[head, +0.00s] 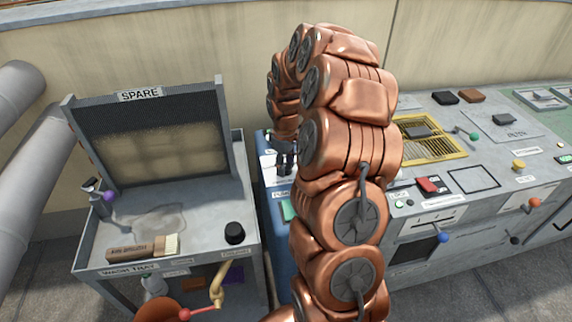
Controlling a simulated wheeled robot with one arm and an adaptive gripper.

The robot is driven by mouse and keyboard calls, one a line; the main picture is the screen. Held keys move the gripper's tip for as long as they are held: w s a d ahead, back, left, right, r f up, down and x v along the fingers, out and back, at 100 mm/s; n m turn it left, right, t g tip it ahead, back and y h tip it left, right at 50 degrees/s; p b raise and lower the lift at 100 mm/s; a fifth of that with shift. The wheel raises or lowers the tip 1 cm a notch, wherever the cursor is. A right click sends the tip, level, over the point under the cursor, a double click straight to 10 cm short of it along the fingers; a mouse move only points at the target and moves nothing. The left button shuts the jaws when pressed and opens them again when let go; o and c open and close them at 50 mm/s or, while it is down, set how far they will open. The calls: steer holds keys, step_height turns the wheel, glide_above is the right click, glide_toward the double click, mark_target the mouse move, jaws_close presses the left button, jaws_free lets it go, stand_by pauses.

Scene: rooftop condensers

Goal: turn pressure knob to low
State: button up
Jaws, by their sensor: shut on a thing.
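My gripper (286,158) is dark and small in the head view, just left of my copper arm. It points down at a pale panel (267,165) on top of a blue unit (270,215). It is shut on a small dark thing at that panel, mostly hidden by the fingers and arm. I cannot make out a pressure knob or its low mark; the thing in the grip may be that knob. The label on the blue unit's front edge is partly covered and too small to read.
Right is a grey console (470,200) with a yellow grille (440,148) and coloured levers. A wall stands behind.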

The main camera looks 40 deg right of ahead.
mark_target(286, 166)
steer(key=shift+s, duration=0.15)
steer(key=o, duration=1.1)
steer(key=shift+o, duration=0.2)
steer(key=shift+r, duration=0.15)
steer(key=shift+r, duration=0.25)
step_height(286, 166, up, 11)
steer(key=shift+r, duration=0.15)
